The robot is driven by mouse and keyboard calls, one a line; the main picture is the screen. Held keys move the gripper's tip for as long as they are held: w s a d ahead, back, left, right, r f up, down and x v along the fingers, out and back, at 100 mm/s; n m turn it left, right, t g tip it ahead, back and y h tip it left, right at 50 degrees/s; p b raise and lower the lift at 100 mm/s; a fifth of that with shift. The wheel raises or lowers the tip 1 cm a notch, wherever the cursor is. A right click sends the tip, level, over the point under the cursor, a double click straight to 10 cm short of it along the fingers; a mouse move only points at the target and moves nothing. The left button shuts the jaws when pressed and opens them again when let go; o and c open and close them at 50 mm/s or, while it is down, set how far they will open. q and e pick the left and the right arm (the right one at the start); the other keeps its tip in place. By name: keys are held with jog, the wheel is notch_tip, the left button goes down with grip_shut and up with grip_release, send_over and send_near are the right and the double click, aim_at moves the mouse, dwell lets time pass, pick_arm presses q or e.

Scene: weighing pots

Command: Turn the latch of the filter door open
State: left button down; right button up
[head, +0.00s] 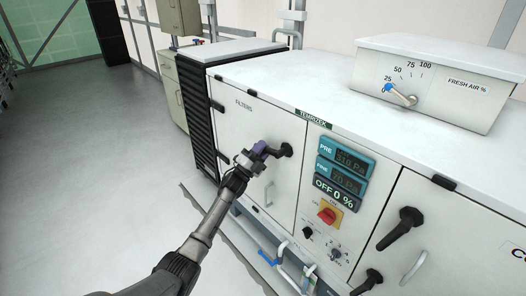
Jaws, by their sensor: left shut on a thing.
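The filter door (232,122), marked FILTERS, is a white panel on the front of the cabinet and appears closed. Its black latch (286,150) is at the door's right side, partly hidden behind my gripper. My left gripper (270,150) reaches in from the lower left and is shut on the latch. The fingertips and the latch's grip overlap, so the latch's exact angle is hard to tell. My right gripper is not in view.
Right of the door are the pressure displays (345,168) and a red rotary switch (327,215). A second door farther right has a black latch (401,229). A fresh air box (440,85) stands on top. Pipes with a blue handle (269,258) run below. The floor (95,170) at left is clear.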

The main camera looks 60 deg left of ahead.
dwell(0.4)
pick_arm(q)
jog(key=c, duration=1)
grip_release()
jog(key=shift+o, duration=0.2)
jog(key=shift+s+f, duration=0.15)
jog(key=shift+s, duration=0.15)
jog(key=p+v, duration=0.4)
jog(key=v, duration=0.9)
jog(key=shift+f, duration=0.1)
